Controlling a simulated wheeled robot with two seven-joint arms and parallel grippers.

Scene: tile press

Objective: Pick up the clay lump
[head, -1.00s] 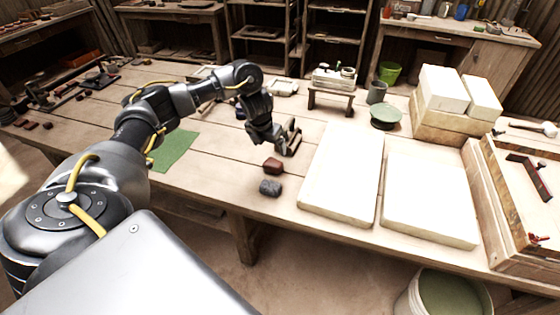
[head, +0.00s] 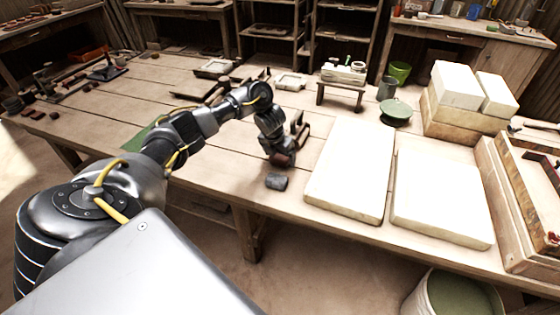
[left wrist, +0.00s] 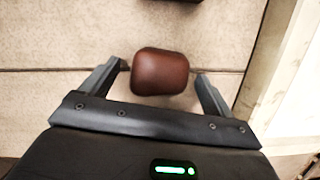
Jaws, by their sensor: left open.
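The clay lump (left wrist: 160,72) is a reddish-brown rounded block on the wooden table. In the left wrist view it lies between the two spread fingers of my left gripper (left wrist: 161,75), with a gap to each finger. In the head view the left gripper (head: 279,153) is down at the lump (head: 284,160) and hides much of it. The left gripper is open and holds nothing. My right gripper is not in view.
A grey lump (head: 277,181) lies just in front, near the table's front edge. Two white slabs (head: 350,170) (head: 440,198) lie to the right. A small brown wooden piece (head: 302,136) is behind the gripper. A green bowl (head: 396,111) stands farther back.

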